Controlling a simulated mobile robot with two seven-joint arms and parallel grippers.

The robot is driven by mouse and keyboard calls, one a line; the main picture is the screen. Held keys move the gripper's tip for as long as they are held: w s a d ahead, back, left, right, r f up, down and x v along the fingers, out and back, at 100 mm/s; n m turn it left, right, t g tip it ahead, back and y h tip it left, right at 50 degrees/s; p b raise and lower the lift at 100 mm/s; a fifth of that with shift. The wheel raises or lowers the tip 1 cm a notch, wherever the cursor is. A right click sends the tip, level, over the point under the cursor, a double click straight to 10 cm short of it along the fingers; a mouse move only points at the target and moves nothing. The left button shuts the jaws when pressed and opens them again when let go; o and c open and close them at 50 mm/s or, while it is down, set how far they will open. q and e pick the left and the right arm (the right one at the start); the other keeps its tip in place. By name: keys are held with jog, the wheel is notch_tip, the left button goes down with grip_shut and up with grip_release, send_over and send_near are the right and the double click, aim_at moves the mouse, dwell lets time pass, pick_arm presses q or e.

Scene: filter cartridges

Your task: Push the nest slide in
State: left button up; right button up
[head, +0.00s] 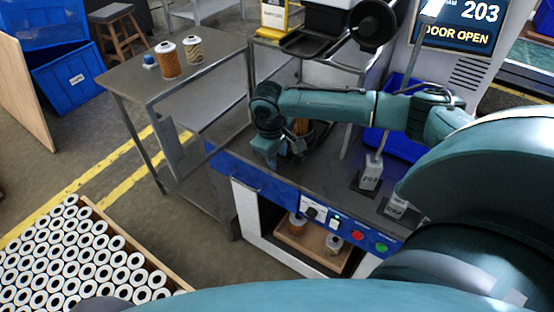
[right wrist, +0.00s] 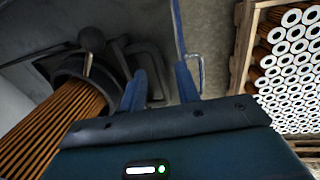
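In the head view my right gripper (head: 268,160) hangs over the front edge of the machine's worktop, left of the nest (head: 311,133). The dark round nest holds an orange pleated filter cartridge (head: 299,126). In the right wrist view the two blue fingers (right wrist: 160,85) stand apart with nothing between them. There the nest rim (right wrist: 70,70) and the orange pleats (right wrist: 60,115) show left of the fingers. A dark loop-shaped bar (right wrist: 147,58) shows beyond the fingers; whether they touch it I cannot tell. The slide under the nest is mostly hidden by my arm. My left gripper is not in view.
The screen (head: 460,25) reads "203" and "DOOR OPEN". The framed door (head: 178,150) stands open left of the machine. A side table (head: 190,78) carries two cartridges. A crate of white-ended cartridges (head: 130,243) sits at lower left. A blue bin (head: 397,140) stands behind my arm.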

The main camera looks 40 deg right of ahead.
jog(key=shift+c, duration=0.2)
grip_shut()
dwell(0.5)
